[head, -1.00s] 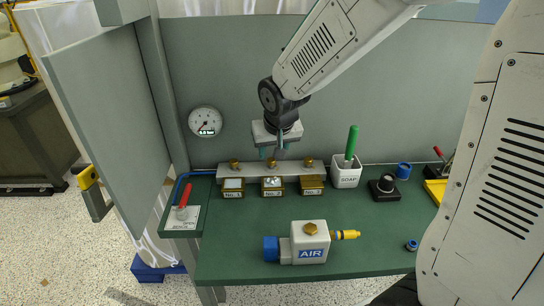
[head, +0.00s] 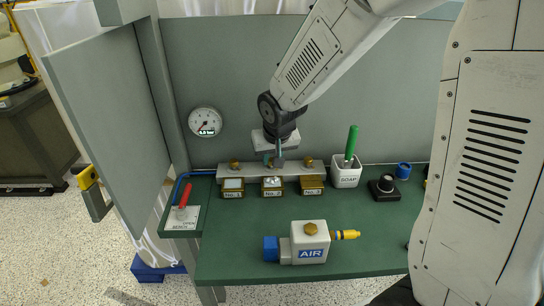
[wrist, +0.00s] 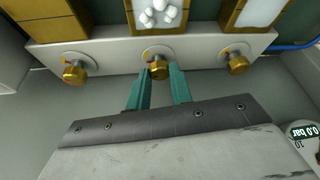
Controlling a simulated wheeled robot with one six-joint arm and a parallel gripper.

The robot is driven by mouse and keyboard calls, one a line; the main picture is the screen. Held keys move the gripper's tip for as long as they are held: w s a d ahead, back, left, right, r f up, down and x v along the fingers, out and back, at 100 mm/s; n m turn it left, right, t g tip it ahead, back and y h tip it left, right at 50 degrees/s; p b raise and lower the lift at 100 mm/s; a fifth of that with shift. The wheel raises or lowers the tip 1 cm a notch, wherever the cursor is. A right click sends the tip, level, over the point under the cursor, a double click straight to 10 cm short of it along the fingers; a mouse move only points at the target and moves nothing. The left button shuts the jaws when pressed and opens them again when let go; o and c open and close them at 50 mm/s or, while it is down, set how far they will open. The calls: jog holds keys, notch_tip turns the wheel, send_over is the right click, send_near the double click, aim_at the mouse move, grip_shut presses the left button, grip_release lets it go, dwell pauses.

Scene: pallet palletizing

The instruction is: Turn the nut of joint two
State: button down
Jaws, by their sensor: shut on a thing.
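The middle brass nut (wrist: 158,69), that of joint two, sits on the light rail (wrist: 110,54) behind the No. 2 box (head: 272,192). My gripper (wrist: 159,74) is shut on this nut, with one teal finger on each side of it. In the head view my gripper (head: 275,163) is over the middle of the rail and hides most of that nut. The left nut (head: 234,164) and the right nut (head: 308,161) stand free on the same rail.
Boxes No. 1 (head: 233,193) and No. 3 (head: 312,191) flank No. 2. A soap cup (head: 345,178) with a green handle stands to the right. An AIR block (head: 310,253) lies in front. A gauge (head: 205,122) is on the back wall. A red-handled valve (head: 185,195) is at left.

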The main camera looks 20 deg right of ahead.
jog(key=shift+n, duration=0.3)
jog(key=shift+d+n+y, duration=0.2)
jog(key=shift+n+y, duration=0.8)
jog(key=shift+n, duration=1.3)
jog(key=shift+n+g, duration=0.3)
jog(key=c, duration=1.2)
grip_release()
jog(key=shift+c, duration=0.2)
jog(key=v, duration=0.7)
jog(key=shift+s+d+r, duration=0.15)
jog(key=shift+r, duration=0.2)
